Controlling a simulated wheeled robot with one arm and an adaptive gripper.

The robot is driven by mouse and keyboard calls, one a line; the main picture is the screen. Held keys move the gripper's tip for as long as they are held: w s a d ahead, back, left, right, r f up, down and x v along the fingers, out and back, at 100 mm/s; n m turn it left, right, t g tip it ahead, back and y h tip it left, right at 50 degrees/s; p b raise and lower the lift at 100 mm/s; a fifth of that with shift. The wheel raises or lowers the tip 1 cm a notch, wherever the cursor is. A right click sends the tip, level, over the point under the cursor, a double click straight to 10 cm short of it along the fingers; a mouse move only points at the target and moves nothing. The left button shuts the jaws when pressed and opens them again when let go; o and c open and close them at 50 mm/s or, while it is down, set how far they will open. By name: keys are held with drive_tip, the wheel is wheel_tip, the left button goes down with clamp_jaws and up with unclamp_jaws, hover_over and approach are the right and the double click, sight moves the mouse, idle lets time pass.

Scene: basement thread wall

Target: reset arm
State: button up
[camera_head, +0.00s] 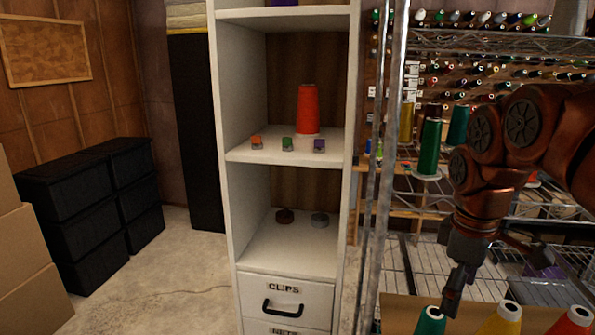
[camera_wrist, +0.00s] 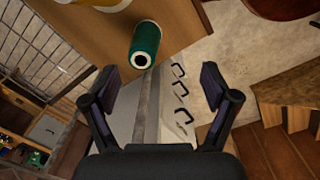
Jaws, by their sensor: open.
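My gripper (camera_head: 462,283) hangs at the right in the head view, fingers pointing down, just above a green thread cone (camera_head: 431,321) at the bottom edge. In the wrist view my gripper (camera_wrist: 158,88) shows its two fingers spread wide, with nothing between the tips but the scene beyond. A green cone (camera_wrist: 146,40) lies in view past the fingertips, apart from them. My arm, copper-coloured, reaches in from the right in the head view.
A white shelf unit (camera_head: 226,130) holds a red cone (camera_head: 308,108) and several small clips; its drawer (camera_head: 285,297) reads CLIPS. A wire rack (camera_head: 500,42) stands behind my arm. Yellow (camera_head: 503,318) and red (camera_head: 573,322) cones stand at the bottom right. Black bins (camera_head: 65,190) stand left; floor between is clear.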

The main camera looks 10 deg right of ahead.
drive_tip(key=s+a+f+m+g, duration=0.1)
drive_tip(key=s+a+f+m, duration=0.6)
drive_tip(key=s+a+f, duration=0.7)
drive_tip(key=s+f, duration=0.1)
drive_tip(key=s, duration=0.2)
drive_tip(key=shift+f+m+g, duration=0.2)
drive_tip(key=shift+m+g, duration=0.1)
drive_tip(key=shift+g, duration=0.1)
